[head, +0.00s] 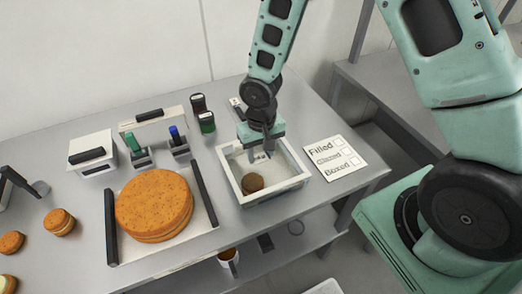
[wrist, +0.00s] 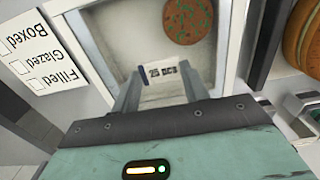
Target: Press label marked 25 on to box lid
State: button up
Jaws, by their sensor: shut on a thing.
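My gripper (head: 263,152) points down over the open white box (head: 242,196) on the table. In the wrist view my gripper (wrist: 160,88) is shut on a small white label (wrist: 160,72) with dark print; the print is too small to read with certainty. The box shows around it in the wrist view (wrist: 108,42), with a brown round speckled green (wrist: 188,20) inside. The same round (head: 252,183) looks dark in the head view. The label appears above the box floor; I cannot tell whether it touches anything. I cannot make out a separate lid on this box.
A card reading Filled, Glazed, Boxed (head: 335,158) lies right of the box. A large orange cake round (head: 153,203) sits between dark bars at left. Behind are dark jars (head: 199,104), green and blue-topped tools (head: 134,143), and white blocks with black handles (head: 92,154).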

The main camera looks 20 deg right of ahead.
jog(key=shift+f+b, duration=0.35)
jog(key=shift+f, duration=0.05)
jog(key=o, duration=1.2)
jog(key=shift+r+p, duration=2.7)
jog(key=shift+r, duration=0.8)
